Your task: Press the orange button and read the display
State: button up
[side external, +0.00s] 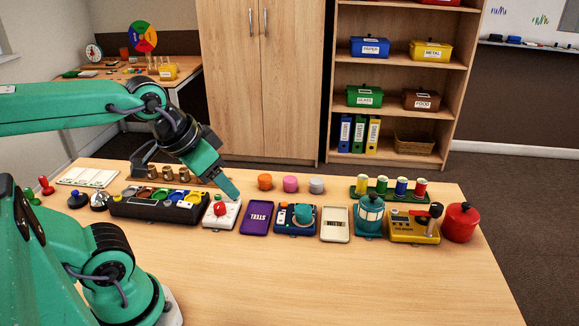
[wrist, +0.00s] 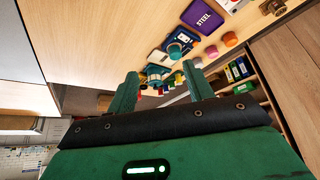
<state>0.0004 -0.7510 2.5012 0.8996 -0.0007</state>
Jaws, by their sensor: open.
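A white box (side external: 222,222) with a round red button (side external: 220,208) stands on the table, left of a purple card marked STEEL (side external: 257,218). I see no button that is clearly orange; an orange round piece (side external: 265,181) stands behind the card. No lit display can be made out. My gripper (side external: 232,192) is just above and behind the white box, apart from the red button as far as I can tell. In the wrist view its fingers (wrist: 160,69) are spread with nothing held between them. That view also shows the card (wrist: 203,16) and the orange piece (wrist: 230,39).
A black tray (side external: 155,208) of coloured pieces is left of the box. A blue unit (side external: 283,227), a teal lantern-like object (side external: 370,213), a yellow device (side external: 412,228) and a red canister (side external: 461,222) stand to the right. The table's front (side external: 300,285) is clear.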

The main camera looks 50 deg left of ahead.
grip_shut()
dwell(1.4)
